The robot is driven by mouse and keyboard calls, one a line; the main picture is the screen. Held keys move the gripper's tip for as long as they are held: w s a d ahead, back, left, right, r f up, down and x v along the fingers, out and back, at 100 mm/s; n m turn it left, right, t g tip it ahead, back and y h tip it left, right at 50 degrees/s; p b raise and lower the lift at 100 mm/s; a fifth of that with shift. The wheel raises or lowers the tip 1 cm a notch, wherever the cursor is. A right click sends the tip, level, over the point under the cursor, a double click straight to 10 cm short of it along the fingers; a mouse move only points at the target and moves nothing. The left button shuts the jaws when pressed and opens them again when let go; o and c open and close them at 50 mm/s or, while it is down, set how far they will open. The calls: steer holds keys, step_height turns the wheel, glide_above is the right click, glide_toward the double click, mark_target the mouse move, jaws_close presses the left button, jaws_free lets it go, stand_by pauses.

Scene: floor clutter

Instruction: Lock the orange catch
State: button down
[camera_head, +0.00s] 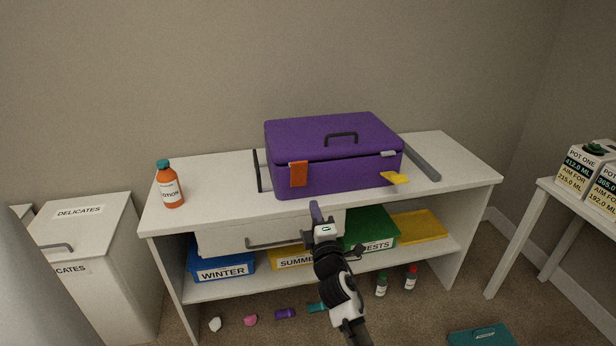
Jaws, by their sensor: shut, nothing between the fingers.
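A purple case (332,154) with a dark handle on its lid stands on the white bench top, its lid down. The orange catch (298,174) hangs flat against the front of the case at the left, across the lid seam. A yellow catch (394,178) at the right sticks outward from the case, away from its small pale keeper (388,154). My gripper (315,207) is shut and empty, in front of and below the case, a little right of and below the orange catch.
An orange lotion bottle (170,184) stands left on the bench (222,168). Dark rails (421,170) flank the case. A drawer (220,239) sits under the top; labelled bins fill the shelf. Small items lie on the floor (250,320). A table (570,196) with boxes stands right.

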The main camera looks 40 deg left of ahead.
steer(key=p, duration=0.1)
glide_toward(301, 163)
steer(key=shift+f+x, duration=0.1)
steer(key=shift+x, duration=1.65)
steer(key=shift+f+x, duration=0.15)
steer(key=shift+x, duration=1.55)
steer(key=shift+a, duration=0.2)
steer(key=shift+w+a+r+p, duration=0.15)
steer(key=shift+a+r+p, duration=0.15)
steer(key=shift+r, duration=0.2)
steer(key=p, duration=0.3)
steer(key=shift+w+a+r+h, duration=0.2)
steer(key=shift+w+r+h, duration=0.05)
steer(key=shift+r+h, duration=0.05)
steer(key=shift+w+g+p, duration=0.1)
steer(key=shift+g+p, duration=0.2)
steer(key=shift+p, duration=0.3)
steer(key=shift+w+a+f+b, duration=0.1)
steer(key=shift+w+a+b, duration=0.15)
steer(key=shift+a+b, duration=0.1)
